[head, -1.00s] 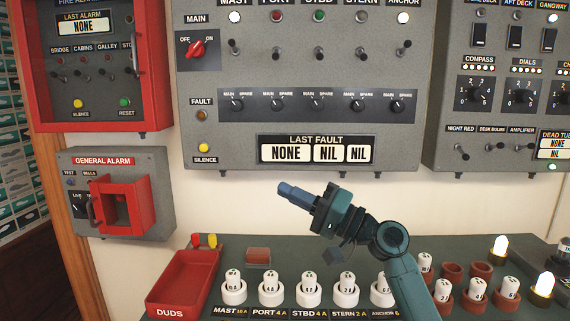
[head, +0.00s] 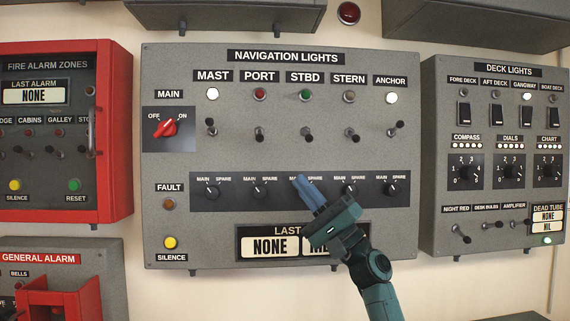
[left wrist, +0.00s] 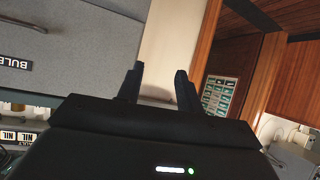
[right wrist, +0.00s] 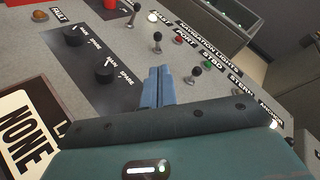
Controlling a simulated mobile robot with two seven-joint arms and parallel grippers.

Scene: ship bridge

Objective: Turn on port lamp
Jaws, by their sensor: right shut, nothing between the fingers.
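The navigation lights panel (head: 170,225) fills the middle of the head view. The port lamp (head: 259,94) is dark red and looks unlit. The port toggle switch (head: 259,134) stands below it and seems to point down; it also shows in the right wrist view (right wrist: 157,40). My right gripper (head: 302,188) is shut and empty, in front of the selector knob row, below and right of the port toggle. It hides part of the starboard selector and the last fault display. Its closed fingers show in the right wrist view (right wrist: 158,75). My left gripper (left wrist: 160,85) is open and empty.
The mast lamp (head: 212,94) and anchor lamp (head: 392,97) are lit, their toggles up. The starboard toggle (head: 307,134) is close on the right. The red main switch (head: 166,127) is at left. A red fire alarm box (head: 120,150) and deck lights panel (head: 436,200) flank the panel.

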